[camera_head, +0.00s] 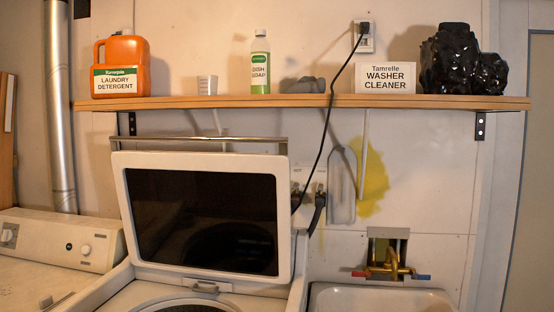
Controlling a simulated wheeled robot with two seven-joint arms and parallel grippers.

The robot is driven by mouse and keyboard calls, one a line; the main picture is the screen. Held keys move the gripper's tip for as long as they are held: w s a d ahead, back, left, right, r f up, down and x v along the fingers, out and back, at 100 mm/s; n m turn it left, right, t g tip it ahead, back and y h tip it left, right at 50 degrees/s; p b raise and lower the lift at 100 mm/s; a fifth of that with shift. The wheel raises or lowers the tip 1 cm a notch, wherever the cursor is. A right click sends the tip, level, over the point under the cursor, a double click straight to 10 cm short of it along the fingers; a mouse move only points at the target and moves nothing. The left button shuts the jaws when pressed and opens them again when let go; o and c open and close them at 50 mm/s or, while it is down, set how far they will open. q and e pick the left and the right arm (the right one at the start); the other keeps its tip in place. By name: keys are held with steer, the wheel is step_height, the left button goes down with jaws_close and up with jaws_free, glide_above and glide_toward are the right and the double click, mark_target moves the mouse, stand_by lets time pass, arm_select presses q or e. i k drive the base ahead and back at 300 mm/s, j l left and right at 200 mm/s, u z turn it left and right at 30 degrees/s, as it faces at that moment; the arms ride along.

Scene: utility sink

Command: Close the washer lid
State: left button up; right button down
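The washer lid (205,217) stands raised, nearly upright, at the back of the washer in the head view. It has a white frame around a dark glass panel, with a small grey handle (205,287) at its lower edge. The washer (112,294) is white, and the rim of its round drum opening (186,306) shows below the lid at the bottom of the picture. Most of the washer's top and front is out of view. Neither of my grippers is in view.
A wooden shelf (300,102) above holds an orange detergent jug (121,62), a green-and-white soap bottle (260,65) and a cleaner box (386,78). A black cable (331,105) hangs right of the lid. A sink (380,299) stands right, another appliance (60,245) left.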

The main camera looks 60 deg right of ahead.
mark_target(220, 214)
steer(key=k+l, duration=0.25)
steer(key=l, duration=0.2)
steer(key=k+l, duration=0.25)
steer(key=l, duration=0.2)
steer(key=k+l+u, duration=0.1)
steer(key=k+l, duration=0.15)
steer(key=l, duration=0.2)
steer(key=k+l, duration=0.3)
steer(key=l+u, duration=0.05)
steer(key=l, duration=0.05)
